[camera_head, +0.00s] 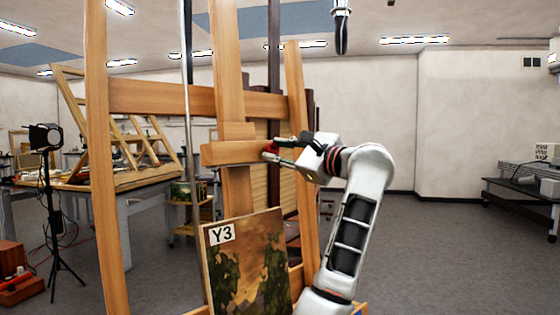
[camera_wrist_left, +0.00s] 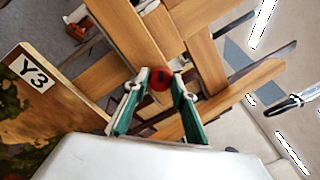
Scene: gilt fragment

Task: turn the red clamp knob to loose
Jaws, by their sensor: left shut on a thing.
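The red clamp knob (camera_head: 271,147) is small and sits at the right end of a wooden crosspiece (camera_head: 228,153) on the easel. In the left wrist view the knob (camera_wrist_left: 159,79) shows round and red between the fingertips. My left gripper (camera_head: 272,151) reaches it from the right, its fingers on either side of the knob. In the left wrist view my left gripper (camera_wrist_left: 161,82) is shut on the knob, with its green-sided fingers still well spread at their bases. A dark mark shows on the knob's face, but its angle is hard to read. My right gripper is not in view.
A painting labelled Y3 (camera_head: 245,262) stands on the easel below the crosspiece. The easel's uprights (camera_head: 108,150) rise on both sides. A lamp on a stand (camera_head: 48,170) and a worktable (camera_head: 130,190) are at left. The floor (camera_head: 440,240) at right is clear.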

